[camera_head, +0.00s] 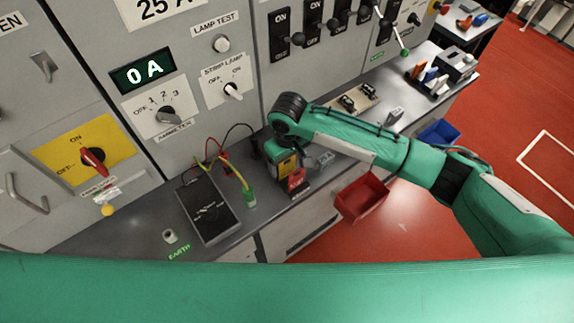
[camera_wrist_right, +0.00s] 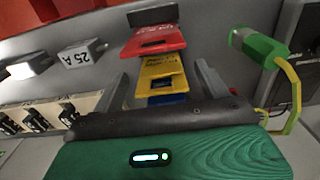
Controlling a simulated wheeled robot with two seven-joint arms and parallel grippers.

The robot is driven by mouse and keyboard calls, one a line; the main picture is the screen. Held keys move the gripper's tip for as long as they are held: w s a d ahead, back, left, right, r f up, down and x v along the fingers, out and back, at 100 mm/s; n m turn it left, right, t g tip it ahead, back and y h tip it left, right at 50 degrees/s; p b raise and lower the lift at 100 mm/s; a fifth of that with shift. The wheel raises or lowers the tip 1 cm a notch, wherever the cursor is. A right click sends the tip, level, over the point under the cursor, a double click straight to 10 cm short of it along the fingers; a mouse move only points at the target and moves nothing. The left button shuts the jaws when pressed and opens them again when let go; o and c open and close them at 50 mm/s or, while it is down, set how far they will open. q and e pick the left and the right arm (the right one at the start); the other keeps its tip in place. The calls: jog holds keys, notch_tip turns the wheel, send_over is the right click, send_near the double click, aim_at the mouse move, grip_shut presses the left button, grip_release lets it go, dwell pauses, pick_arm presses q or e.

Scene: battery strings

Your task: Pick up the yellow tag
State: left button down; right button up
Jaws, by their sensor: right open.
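The yellow tag (camera_wrist_right: 163,82) stands between a red tag (camera_wrist_right: 155,42) and a blue tag (camera_wrist_right: 165,100) in the right wrist view. In the head view the yellow tag (camera_head: 287,166) shows behind the red tag (camera_head: 297,181) on the grey counter. My right gripper (camera_wrist_right: 160,84) is open, with one finger on each side of the yellow tag. I see no clear contact between fingers and tag. In the head view my right gripper (camera_head: 303,164) is down at the tags, partly hidden by its own arm. My left gripper is not in view.
A black meter (camera_head: 209,210) lies left of the tags. A green clip (camera_head: 249,197) on a yellow-green lead lies close by and shows in the wrist view (camera_wrist_right: 258,46). A red bin (camera_head: 362,199) hangs at the front.

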aim_at(287, 167)
notch_tip(287, 167, down, 2)
jog(key=shift+a+f+p, duration=0.1)
jog(key=shift+p, duration=0.25)
jog(key=shift+f, duration=0.45)
jog(key=c, duration=1)
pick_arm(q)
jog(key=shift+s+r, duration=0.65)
pick_arm(e)
jog(key=shift+c, duration=0.2)
